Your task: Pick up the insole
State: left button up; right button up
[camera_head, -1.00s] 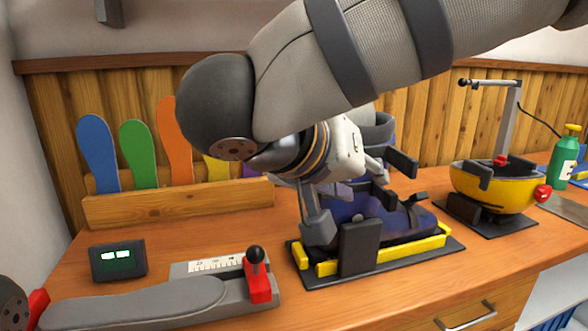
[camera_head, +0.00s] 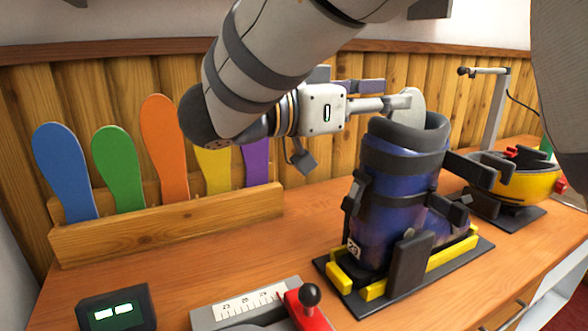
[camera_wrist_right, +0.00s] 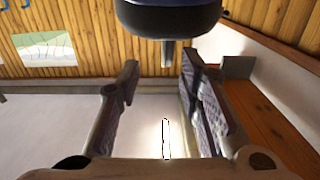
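Several insoles stand upright in a wooden rack (camera_head: 165,225) against the back wall: a blue one (camera_head: 65,170), a green one (camera_head: 118,165), an orange one (camera_head: 163,140), a yellow one (camera_head: 214,168) and a purple one (camera_head: 256,163). My right arm partly covers the yellow and purple ones. My right gripper (camera_head: 338,118) is above and to the right of the rack, behind the boot. In the right wrist view its two fingers (camera_wrist_right: 160,75) are wide apart with nothing between them. My left gripper is out of view.
A blue-purple boot (camera_head: 400,185) stands upright in a yellow-and-black holder (camera_head: 450,262) close to my right gripper. A measuring device with a red lever (camera_head: 308,305) and a small display (camera_head: 115,308) are in front. A yellow bowl-like fixture (camera_head: 525,185) is at right.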

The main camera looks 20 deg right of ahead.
aim_at(410, 92)
jog(key=d, duration=0.3)
jog(key=w+d, duration=0.1)
jog(key=d, duration=0.1)
jog(key=shift+d+r, duration=0.25)
jog(key=shift+d, duration=0.05)
jog(key=shift+w+d, duration=0.15)
jog(key=shift+d, duration=0.25)
grip_shut()
jog(key=shift+r, duration=0.1)
notch_tip(410, 92, up, 28)
jog(key=shift+a, duration=0.1)
